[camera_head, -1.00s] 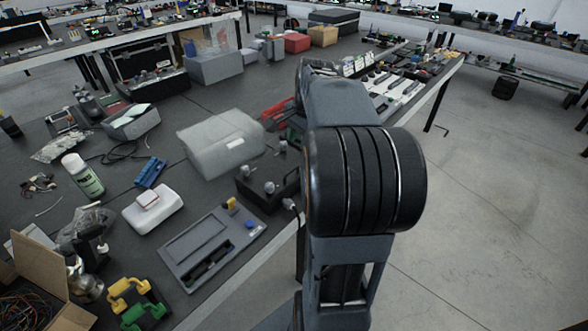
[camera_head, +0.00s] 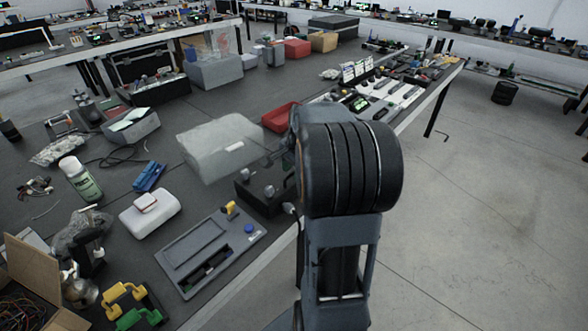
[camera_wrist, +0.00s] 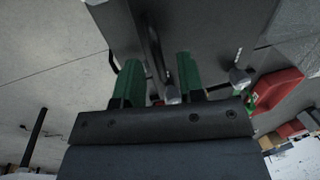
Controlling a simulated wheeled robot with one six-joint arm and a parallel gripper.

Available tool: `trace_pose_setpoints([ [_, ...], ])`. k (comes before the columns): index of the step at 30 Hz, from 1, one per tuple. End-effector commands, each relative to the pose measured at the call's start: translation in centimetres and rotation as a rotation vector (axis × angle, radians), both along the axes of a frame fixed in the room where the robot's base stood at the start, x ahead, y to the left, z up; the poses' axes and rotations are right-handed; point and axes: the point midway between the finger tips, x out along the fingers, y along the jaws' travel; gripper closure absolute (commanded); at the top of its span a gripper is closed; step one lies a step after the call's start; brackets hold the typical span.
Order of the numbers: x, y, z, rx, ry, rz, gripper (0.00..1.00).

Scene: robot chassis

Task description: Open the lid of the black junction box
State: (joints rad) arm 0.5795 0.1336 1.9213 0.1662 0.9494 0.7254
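The black junction box (camera_head: 258,196) sits near the table's front edge in the head view, with several grey knob-like fittings on it. My arm covers part of its right side. In the wrist view, a dark box surface (camera_wrist: 205,40), likely the same box, fills the top middle. My gripper (camera_wrist: 158,70) has two green fingers standing apart. A dark rod and a grey fitting (camera_wrist: 171,95) show between them. I cannot tell whether the fingers touch these. My gripper cannot be made out in the head view, with the arm in front.
A grey panel with slots (camera_head: 211,247) lies in front of the box. Open floor lies right of the table.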

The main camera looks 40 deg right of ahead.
Motion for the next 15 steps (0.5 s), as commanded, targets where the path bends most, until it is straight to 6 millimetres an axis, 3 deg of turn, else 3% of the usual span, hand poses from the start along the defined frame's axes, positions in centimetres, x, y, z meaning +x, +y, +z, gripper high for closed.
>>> trace_pose_setpoints([
  [3,-0.01,0.00,0.00,0.000,0.000,0.000,0.64],
  [15,-0.01,0.00,0.02,0.000,0.000,0.000,1.00],
])
